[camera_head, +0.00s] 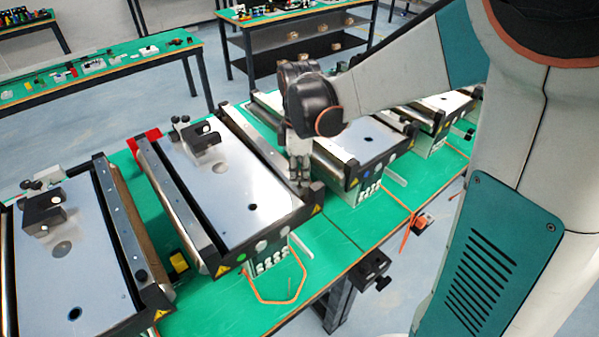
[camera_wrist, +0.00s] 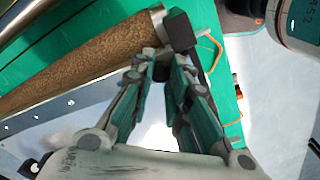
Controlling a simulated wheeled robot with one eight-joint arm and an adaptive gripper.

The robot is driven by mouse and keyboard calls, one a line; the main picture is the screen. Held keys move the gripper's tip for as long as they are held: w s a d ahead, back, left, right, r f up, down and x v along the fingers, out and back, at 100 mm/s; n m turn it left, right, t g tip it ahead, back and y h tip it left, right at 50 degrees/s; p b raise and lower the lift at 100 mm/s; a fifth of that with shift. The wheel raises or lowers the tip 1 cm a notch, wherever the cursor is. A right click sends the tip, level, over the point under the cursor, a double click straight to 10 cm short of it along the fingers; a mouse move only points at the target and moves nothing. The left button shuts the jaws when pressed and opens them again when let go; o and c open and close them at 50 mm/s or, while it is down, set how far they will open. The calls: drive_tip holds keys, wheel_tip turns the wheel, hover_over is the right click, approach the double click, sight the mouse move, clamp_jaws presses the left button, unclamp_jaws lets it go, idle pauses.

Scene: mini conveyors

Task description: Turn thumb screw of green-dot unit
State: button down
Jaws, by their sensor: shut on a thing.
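The green-dot unit (camera_head: 226,181) is the mini conveyor in the middle of the head view, with a green dot (camera_head: 241,258) on its front end. My gripper (camera_head: 299,184) is at its right front corner, fingers pointing down beside the black end block (camera_head: 317,194). In the wrist view my gripper (camera_wrist: 161,68) has its fingertips close together on a small dark part, which I take to be the thumb screw (camera_wrist: 161,72). The fingers hide most of it. The brown roller (camera_wrist: 85,70) and black end block (camera_wrist: 180,30) lie just beyond the tips.
Another conveyor (camera_head: 72,248) stands at left, and one more (camera_head: 362,140) stands close on the right of my gripper. The green table (camera_head: 197,312) carries an orange cable (camera_head: 272,301) in front of the unit. Other benches stand behind.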

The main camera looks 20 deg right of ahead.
sight(299, 179)
drive_tip(key=shift+n, duration=0.9)
drive_tip(key=c, duration=1.5)
unclamp_jaws()
wheel_tip(299, 179, up, 12)
drive_tip(key=shift+s+r, duration=0.1)
